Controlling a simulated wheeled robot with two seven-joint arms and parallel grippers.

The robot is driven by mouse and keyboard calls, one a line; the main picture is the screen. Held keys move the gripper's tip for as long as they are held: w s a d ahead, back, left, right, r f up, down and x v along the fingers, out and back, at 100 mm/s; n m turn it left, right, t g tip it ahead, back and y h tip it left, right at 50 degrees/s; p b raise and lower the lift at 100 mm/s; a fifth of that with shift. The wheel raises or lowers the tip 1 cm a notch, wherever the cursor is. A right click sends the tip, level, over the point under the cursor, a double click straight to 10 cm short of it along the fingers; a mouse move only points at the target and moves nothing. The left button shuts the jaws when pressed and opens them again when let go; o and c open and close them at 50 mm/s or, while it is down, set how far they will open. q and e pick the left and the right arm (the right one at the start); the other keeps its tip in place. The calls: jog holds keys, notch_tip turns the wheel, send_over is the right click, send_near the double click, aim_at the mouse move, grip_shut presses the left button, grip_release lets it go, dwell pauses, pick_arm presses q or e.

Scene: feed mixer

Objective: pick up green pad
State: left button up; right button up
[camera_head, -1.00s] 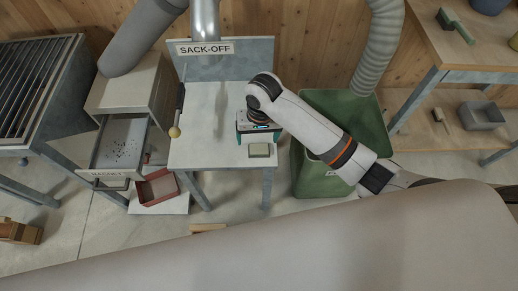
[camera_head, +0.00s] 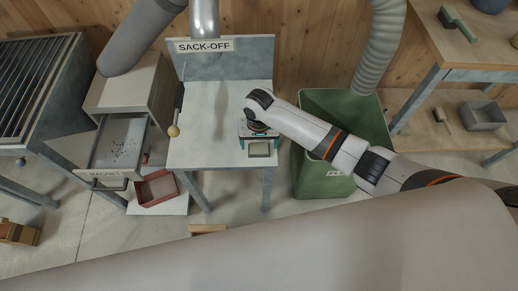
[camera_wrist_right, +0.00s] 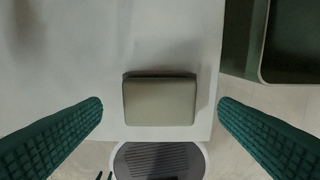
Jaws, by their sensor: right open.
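The pad (camera_head: 259,149) is a small grey-green block lying flat near the front right edge of the white-topped sack-off table (camera_head: 207,149). My right gripper (camera_head: 260,142) is above the table at the pad, pointing down, its teal fingers apart. In the right wrist view the pad (camera_wrist_right: 159,101) shows whole between the two ribbed fingers (camera_wrist_right: 160,105), with a gap on each side. Nothing is held. How high the fingertips are above the tabletop is hard to tell. My left gripper is not in view.
A green bin (camera_head: 323,181) stands right of the table, with a grey hose above it. A yellow-knobbed lever (camera_head: 174,131) is at the table's left edge. An open drawer (camera_head: 119,146) and a red tray (camera_head: 157,189) are further left. The tabletop left of the pad is clear.

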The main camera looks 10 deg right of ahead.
aim_at(259, 148)
notch_tip(259, 148, down, 2)
jog(key=shift+c, duration=0.2)
jog(key=c, duration=0.9)
jog(key=shift+r, duration=0.15)
notch_tip(259, 148, up, 10)
jog(key=p, duration=0.1)
